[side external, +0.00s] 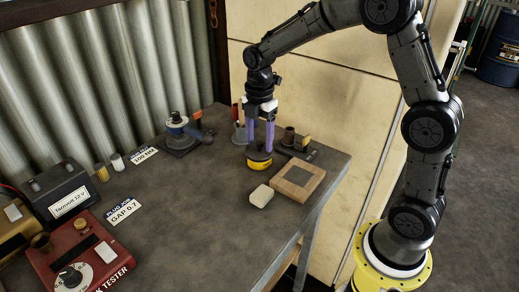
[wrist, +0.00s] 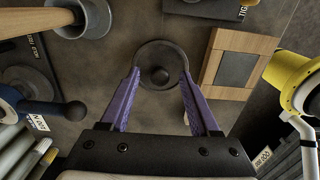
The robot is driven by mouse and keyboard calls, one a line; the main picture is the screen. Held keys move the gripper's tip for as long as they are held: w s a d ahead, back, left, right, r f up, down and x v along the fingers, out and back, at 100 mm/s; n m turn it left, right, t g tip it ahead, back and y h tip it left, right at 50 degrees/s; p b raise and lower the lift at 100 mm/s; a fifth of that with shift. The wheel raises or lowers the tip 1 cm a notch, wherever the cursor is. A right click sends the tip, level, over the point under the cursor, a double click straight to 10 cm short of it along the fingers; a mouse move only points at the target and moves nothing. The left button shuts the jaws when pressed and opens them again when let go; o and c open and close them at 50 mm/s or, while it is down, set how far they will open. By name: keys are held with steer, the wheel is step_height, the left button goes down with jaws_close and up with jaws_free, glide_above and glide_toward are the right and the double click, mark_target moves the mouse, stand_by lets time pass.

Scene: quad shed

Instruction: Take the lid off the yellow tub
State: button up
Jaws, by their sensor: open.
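The yellow tub (side external: 259,164) stands on the dark bench with a dark lid (side external: 253,156) on top. In the wrist view the round lid (wrist: 160,50) shows from above, with a dark knob (wrist: 159,76) at its middle. My gripper (side external: 260,147) points down over the tub, its purple fingers apart. In the wrist view my gripper (wrist: 160,74) has one fingertip on each side of the knob, with clear gaps, near the lid's edges. Nothing is between the fingers but the knob; I cannot tell whether the tips touch the lid. The tub's wall is hidden in the wrist view.
A wooden block with a dark square (side external: 310,175) and a pale small block (side external: 261,196) lie close by. A grey cup (wrist: 92,18) stands behind the tub with a wooden handle in it. A red tester (side external: 85,258) is front left. The bench middle (side external: 185,210) is clear.

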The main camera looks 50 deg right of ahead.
jaws_close()
steer(key=shift+r, duration=0.1)
stand_by(0.3)
